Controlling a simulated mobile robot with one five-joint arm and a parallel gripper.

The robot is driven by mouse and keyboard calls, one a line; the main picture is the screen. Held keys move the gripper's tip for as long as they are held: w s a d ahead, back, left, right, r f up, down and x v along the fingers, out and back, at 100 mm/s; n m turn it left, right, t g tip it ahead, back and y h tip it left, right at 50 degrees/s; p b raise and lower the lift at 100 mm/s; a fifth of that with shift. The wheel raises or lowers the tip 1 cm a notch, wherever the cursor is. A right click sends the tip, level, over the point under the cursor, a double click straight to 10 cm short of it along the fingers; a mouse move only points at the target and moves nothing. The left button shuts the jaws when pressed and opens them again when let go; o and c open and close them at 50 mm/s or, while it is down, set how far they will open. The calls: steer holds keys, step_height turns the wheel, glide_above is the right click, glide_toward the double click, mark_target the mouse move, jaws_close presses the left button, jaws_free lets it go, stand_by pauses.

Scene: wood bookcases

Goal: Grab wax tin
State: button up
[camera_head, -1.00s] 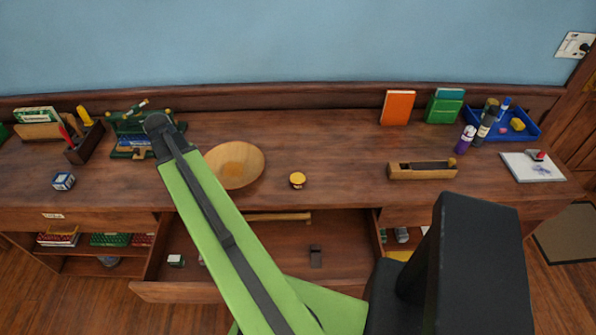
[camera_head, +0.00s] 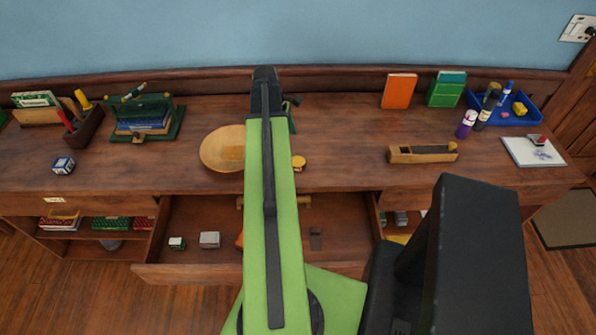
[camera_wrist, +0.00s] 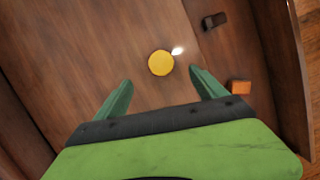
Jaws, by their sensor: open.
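The wax tin appears to be the small round yellow-topped tin (camera_head: 299,162) on the desk top, right of the wooden bowl; my arm partly covers its left side in the head view. In the wrist view its yellow lid (camera_wrist: 161,62) lies just beyond the gap between the fingertips. My gripper (camera_wrist: 160,76) is open and empty, with its two green fingers apart. In the head view the gripper is mostly hidden behind my arm. I cannot tell its height above the tin.
A wooden bowl (camera_head: 218,150) stands close left of the tin, and a wood plane (camera_head: 422,153) lies to the right. An open drawer (camera_head: 186,271) below holds a grey box (camera_head: 209,240) and a dark block (camera_head: 316,238). The desk between tin and plane is clear.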

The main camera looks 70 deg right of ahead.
steer(key=b, duration=0.4)
glide_above(297, 161)
steer(key=w, duration=0.1)
step_height(297, 161, down, 6)
steer(key=shift+f, duration=0.1)
steer(key=b+x, duration=0.1)
steer(key=b, duration=0.1)
steer(key=b+x, duration=0.1)
steer(key=x, duration=0.1)
steer(key=b+x, duration=0.2)
steer(key=shift+w+a+f+b, duration=0.1)
steer(key=shift+w+a+b, duration=0.1)
steer(key=shift+w+b, duration=0.1)
steer(key=shift+c, duration=0.3)
steer(key=c, duration=1.5)
steer(key=shift+c, duration=0.2)
